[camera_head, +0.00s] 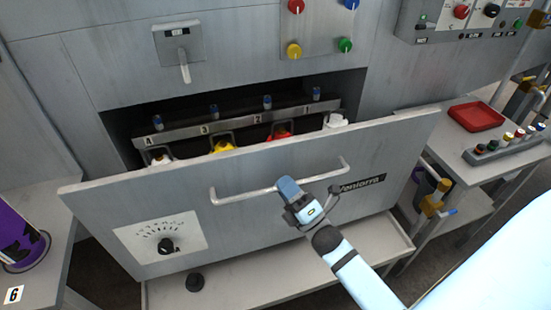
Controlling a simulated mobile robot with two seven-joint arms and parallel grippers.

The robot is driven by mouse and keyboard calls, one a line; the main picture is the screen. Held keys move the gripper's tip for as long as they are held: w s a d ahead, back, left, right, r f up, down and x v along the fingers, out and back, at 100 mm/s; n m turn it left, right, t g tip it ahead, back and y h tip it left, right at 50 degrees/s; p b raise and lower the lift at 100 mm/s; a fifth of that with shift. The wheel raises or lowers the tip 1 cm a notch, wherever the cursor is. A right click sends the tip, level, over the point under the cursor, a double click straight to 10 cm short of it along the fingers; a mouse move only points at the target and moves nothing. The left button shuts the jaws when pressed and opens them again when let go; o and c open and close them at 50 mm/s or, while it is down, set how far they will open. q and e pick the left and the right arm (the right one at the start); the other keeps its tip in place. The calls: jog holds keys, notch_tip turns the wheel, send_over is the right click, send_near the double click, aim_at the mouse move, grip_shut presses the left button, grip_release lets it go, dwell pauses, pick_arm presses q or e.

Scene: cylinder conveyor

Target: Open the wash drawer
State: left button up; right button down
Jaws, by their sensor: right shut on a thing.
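The wash drawer (110,200) is a wide grey front panel with a dial and a name label. It stands out from the machine, with a dark gap behind its top edge. Its silver bar handle (245,195) runs across the middle. My right gripper (289,187) is shut on the handle, right of its centre, and hides that part of the bar. My left gripper is not in view.
Behind the panel, a numbered rail (232,122) holds blue-topped pegs above white, yellow and red items. A lever (184,68) and coloured knobs are above. A red tray (476,116) lies on the right bench. A purple cylinder (18,240) stands at left.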

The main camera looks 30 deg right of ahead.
jog(key=s+a+p, duration=0.1)
jog(key=s+a, duration=0.1)
jog(key=s, duration=0.8)
jog(key=shift+a, duration=0.3)
jog(key=shift+s, duration=0.1)
jog(key=c, duration=1.1)
grip_release()
jog(key=shift+f, duration=0.1)
jog(key=b+v, duration=0.2)
jog(key=v, duration=1.1)
jog(key=shift+s, duration=0.35)
jog(key=shift+f, duration=0.15)
